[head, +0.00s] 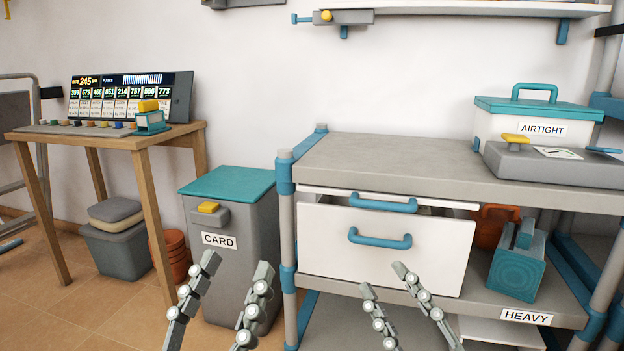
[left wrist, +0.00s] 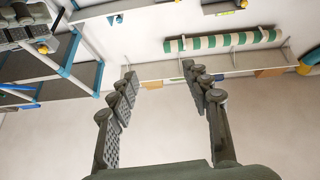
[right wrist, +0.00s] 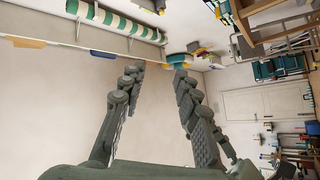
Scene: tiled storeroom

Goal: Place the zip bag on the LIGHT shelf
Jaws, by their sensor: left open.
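I cannot make out a zip bag in any view. No label reading LIGHT is readable; the one shelf label I can read is HEAVY (head: 526,317), on the lower shelf of the grey workbench (head: 400,160). My left gripper (head: 237,265) is open and empty, in front of the grey bin marked CARD; it also shows open in the left wrist view (left wrist: 158,70). My right gripper (head: 383,279) is open and empty, in front of the white drawer (head: 375,262); its spread fingers show in the right wrist view (right wrist: 157,69).
An AIRTIGHT box (head: 545,128) and a grey device with a yellow handle (head: 545,165) stand on the bench's right end. A teal block (head: 517,270) sits on the HEAVY shelf. The CARD bin (head: 232,260) and a wooden table (head: 100,137) are left. The bench's left top is clear.

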